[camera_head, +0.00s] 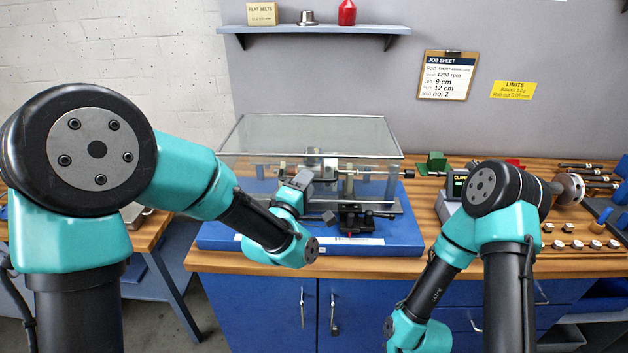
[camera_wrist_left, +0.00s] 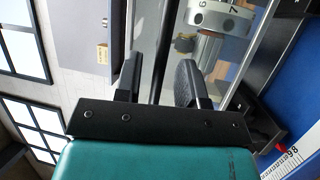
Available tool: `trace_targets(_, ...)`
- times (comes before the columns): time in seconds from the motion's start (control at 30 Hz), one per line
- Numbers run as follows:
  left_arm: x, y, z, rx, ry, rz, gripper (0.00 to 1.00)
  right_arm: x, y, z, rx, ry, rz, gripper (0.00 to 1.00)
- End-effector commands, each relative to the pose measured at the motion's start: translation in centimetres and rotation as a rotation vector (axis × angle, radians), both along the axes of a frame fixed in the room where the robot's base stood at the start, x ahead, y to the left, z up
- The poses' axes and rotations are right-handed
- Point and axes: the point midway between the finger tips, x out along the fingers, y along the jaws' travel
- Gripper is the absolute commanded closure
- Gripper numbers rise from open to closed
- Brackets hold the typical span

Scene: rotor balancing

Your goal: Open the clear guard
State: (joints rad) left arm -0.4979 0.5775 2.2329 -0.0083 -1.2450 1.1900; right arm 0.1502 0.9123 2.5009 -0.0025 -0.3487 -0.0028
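The clear guard (camera_head: 310,133) is a see-through box with a thin grey frame. It sits down over the balancing machine on its blue base (camera_head: 225,232). My left gripper (camera_head: 326,212) is at the front of the machine, just before the guard; its fingers are small and partly unclear in the head view. In the left wrist view my left gripper (camera_wrist_left: 160,80) has its two dark fingers apart. A dark bar (camera_wrist_left: 161,45) runs between them, with space showing beside it; I cannot tell whether they touch it. My right arm hangs low at the right, its gripper out of the picture.
The wooden bench (camera_head: 480,262) carries the machine. A job sheet (camera_head: 446,76) hangs on the wall. A shelf (camera_head: 315,29) is above the guard, with open space between.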

Motion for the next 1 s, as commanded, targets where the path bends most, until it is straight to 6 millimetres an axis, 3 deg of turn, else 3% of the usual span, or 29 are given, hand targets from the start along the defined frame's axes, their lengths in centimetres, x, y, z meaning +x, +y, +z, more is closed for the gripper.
trace_targets(0.2, 1.39, -0.24, 0.27, 0.000, 0.001, 0.008, 0.63, 0.00, 0.00, 0.00, 0.000, 0.000, 0.000, 1.00)
trace_targets(0.47, 1.47, -0.26, 0.28, 0.000, 0.001, 0.008, 0.63, 0.00, 0.00, 0.00, 0.000, 0.000, 0.000, 1.00)
trace_targets(0.87, 1.45, -0.26, 0.30, 0.000, 0.001, 0.008, 1.00, 0.00, 0.00, 0.00, 0.000, 0.000, 0.000, 1.00)
trace_targets(1.0, 1.45, -0.27, 0.30, 0.000, 0.001, 0.008, 1.00, 0.00, 0.00, 0.00, 0.000, 0.000, 0.000, 1.00)
